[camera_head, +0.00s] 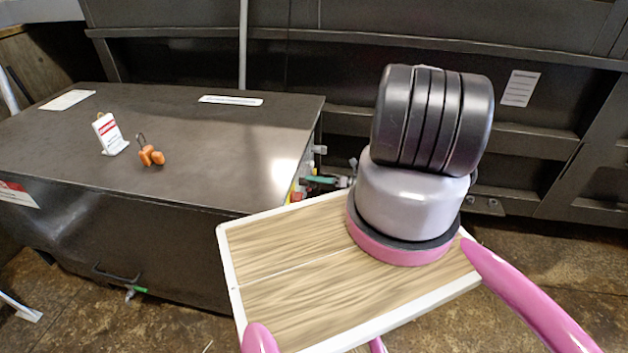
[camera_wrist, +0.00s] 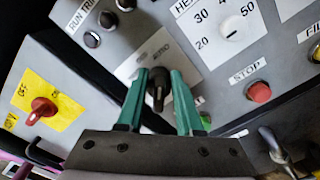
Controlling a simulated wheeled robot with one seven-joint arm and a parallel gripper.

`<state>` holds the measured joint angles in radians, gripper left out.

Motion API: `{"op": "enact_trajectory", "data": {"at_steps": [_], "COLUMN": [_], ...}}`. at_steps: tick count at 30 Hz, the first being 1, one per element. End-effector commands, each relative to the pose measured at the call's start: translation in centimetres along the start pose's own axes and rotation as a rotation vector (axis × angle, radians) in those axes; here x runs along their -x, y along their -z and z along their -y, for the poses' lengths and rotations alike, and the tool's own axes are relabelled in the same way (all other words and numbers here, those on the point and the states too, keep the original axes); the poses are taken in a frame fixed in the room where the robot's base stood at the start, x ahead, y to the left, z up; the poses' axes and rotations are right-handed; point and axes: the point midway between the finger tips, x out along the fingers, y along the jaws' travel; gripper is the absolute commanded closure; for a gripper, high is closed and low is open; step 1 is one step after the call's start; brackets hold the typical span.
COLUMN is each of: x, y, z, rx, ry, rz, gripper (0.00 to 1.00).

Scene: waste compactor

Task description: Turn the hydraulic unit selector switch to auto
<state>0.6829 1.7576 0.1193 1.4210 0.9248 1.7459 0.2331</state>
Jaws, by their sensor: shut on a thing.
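The black selector switch (camera_wrist: 158,94) sits on a grey control panel in the middle of the wrist view. In the head view the switch is hidden, and only a small green part near the panel shows beyond the box edge.
A red stop button (camera_wrist: 259,92), a white dial (camera_wrist: 235,28) and a red knob on a yellow plate (camera_wrist: 42,108) surround the switch. A lever (camera_wrist: 273,146) stands lower right. In the head view, a dark box (camera_head: 230,125) carries a sign (camera_head: 109,133) and orange earmuffs (camera_head: 152,156).

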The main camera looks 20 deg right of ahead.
Motion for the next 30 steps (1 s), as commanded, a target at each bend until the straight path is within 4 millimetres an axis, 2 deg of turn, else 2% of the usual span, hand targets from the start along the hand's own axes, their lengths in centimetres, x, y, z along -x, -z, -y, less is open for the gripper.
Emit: {"op": "enact_trajectory", "data": {"at_steps": [11, 12, 13, 23, 26, 30], "x": [0.2, 0.2, 0.2, 0.2, 1.1, 3.5], "y": [0.2, 0.2, 0.2, 0.1, 0.1, 0.0], "z": [0.1, 0.1, 0.1, 0.0, 0.1, 0.1], "rx": [-0.005, -0.005, -0.005, -0.004, -0.004, -0.005], "ry": [0.003, 0.003, 0.003, 0.002, 0.003, 0.005], "rz": [-0.004, -0.004, -0.004, -0.002, -0.001, 0.001], "gripper": [1.0, 0.61, 0.54, 0.54, 0.54, 0.54]}}
